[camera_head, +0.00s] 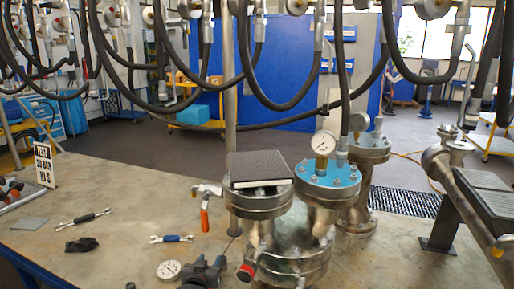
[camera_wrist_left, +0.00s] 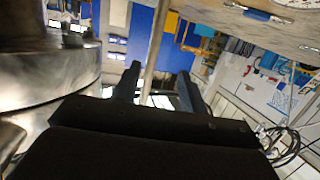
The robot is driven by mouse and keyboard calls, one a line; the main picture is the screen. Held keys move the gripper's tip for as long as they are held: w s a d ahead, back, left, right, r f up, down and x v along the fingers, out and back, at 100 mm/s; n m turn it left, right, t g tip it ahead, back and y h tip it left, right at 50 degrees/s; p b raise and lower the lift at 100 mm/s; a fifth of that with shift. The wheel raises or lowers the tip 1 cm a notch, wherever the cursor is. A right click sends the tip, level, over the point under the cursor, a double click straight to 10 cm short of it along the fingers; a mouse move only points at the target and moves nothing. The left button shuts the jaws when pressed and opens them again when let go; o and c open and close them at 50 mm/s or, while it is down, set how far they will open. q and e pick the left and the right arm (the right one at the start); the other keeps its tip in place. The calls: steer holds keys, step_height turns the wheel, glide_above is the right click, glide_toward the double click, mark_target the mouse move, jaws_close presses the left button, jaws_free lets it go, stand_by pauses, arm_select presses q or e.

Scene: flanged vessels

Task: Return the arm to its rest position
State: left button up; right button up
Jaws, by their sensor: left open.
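My left gripper (camera_head: 207,266) shows at the bottom of the head view, low and partly cut off by the frame edge, left of the flanged vessels. In the left wrist view its two dark fingers (camera_wrist_left: 158,72) stand apart with only background between them, so it is open and empty. A steel vessel flange (camera_wrist_left: 50,70) is close on the left of that view. The near vessel (camera_head: 258,205) has a dark ribbed pad on top. The vessel beside it has a blue flange (camera_head: 328,180) with a gauge. My right gripper is not in view.
The table (camera_head: 120,200) holds a hammer (camera_head: 205,205), wrenches (camera_head: 84,218), a loose gauge (camera_head: 168,270) and a sign (camera_head: 44,164). Black hoses (camera_head: 268,100) hang across the top. Another pipe assembly (camera_head: 455,185) stands at the right. Part of the left tabletop is bare.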

arm_select(q)
steer(key=s+f+g+p, duration=0.2)
steer(key=s+f+g, duration=0.1)
steer(key=s, duration=1.2)
steer(key=s+d+f+g+p, duration=0.1)
steer(key=s+f+g, duration=0.3)
steer(key=s, duration=1.1)
steer(key=s+d+f+m+g+p, duration=0.1)
steer(key=s+f+g+p, duration=0.2)
steer(key=s, duration=1.2)
steer(key=f+g, duration=0.1)
steer(key=g, duration=0.2)
steer(key=shift+s+f, duration=0.2)
steer(key=shift+s, duration=0.2)
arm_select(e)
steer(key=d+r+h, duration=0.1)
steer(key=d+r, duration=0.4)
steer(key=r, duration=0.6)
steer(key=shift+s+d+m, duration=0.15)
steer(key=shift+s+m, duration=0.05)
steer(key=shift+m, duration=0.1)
